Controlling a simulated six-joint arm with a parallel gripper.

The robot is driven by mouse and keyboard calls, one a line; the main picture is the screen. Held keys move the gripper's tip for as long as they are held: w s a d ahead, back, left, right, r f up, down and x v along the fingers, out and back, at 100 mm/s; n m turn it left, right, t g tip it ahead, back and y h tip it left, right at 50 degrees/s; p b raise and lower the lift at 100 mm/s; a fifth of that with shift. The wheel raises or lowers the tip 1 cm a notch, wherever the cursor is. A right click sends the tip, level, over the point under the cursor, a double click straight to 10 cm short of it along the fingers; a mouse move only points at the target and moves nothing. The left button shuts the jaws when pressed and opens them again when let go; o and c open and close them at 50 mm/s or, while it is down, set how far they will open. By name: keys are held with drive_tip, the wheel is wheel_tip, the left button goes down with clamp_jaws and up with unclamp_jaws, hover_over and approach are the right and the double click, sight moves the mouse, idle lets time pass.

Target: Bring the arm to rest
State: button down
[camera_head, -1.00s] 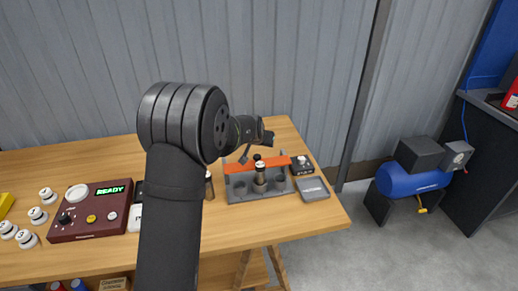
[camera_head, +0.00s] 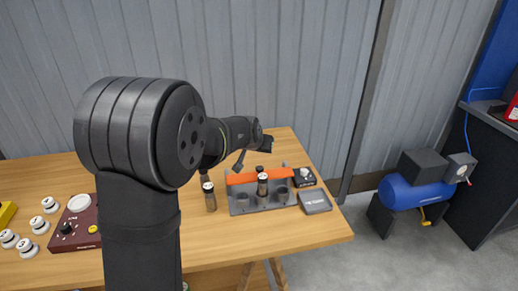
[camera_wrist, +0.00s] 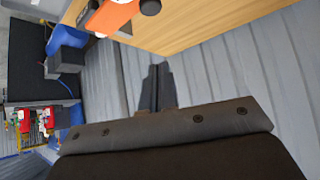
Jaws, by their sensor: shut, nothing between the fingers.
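My gripper (camera_wrist: 157,70) is shut and empty in the wrist view, its two dark fingers together in front of the grey corrugated wall. In the head view, my gripper (camera_head: 267,145) is small and dark at the far end of my arm, raised above the back right of the wooden table (camera_head: 225,248). It appears clear of the table objects. My large arm link covers the middle left of the table and part of the dark red control box (camera_head: 75,238).
A grey rack with an orange bar (camera_head: 243,178) holds a black-capped cylinder (camera_head: 262,186). Another cylinder (camera_head: 209,198) stands left of it. A small dial box (camera_head: 304,177) and grey pad (camera_head: 315,202) sit at right. A blue compressor (camera_head: 415,192) stands on the floor.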

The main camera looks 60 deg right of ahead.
drive_tip(key=shift+d+f, duration=0.1)
drive_tip(key=w+x, duration=0.1)
drive_tip(key=x, duration=1)
drive_tip(key=shift+w+r, duration=0.25)
drive_tip(key=shift+w, duration=0.05)
